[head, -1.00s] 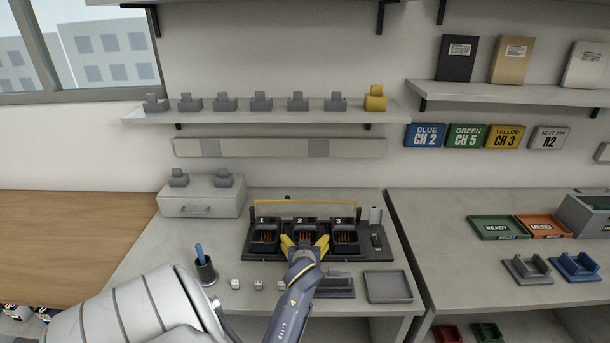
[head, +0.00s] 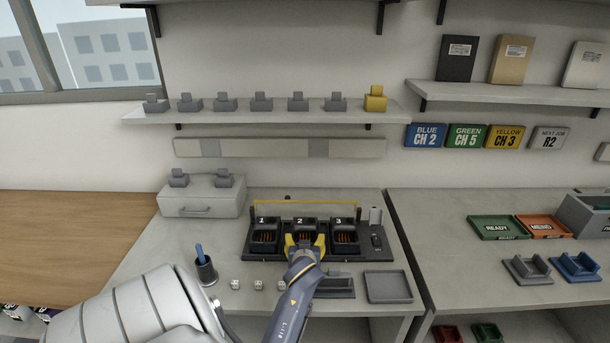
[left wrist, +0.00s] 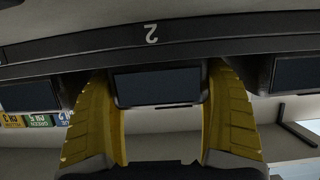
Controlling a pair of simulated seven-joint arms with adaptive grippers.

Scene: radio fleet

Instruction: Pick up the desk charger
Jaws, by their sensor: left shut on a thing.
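The desk charger marked 2 (head: 306,222) is the middle one of three black chargers in a row on a dark board. My left gripper (head: 304,243) is at its front, with the yellow fingers shut on its two sides. In the left wrist view the charger (left wrist: 157,86) shows between the fingers (left wrist: 160,100), with an upside-down 2 above. The charger still appears to sit in the row; its underside is hidden. My right gripper is not in view.
Chargers 1 (head: 264,236) and 3 (head: 345,236) stand close on either side. A yellow bar (head: 305,204) runs behind the row. The desk's left part is mostly clear.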

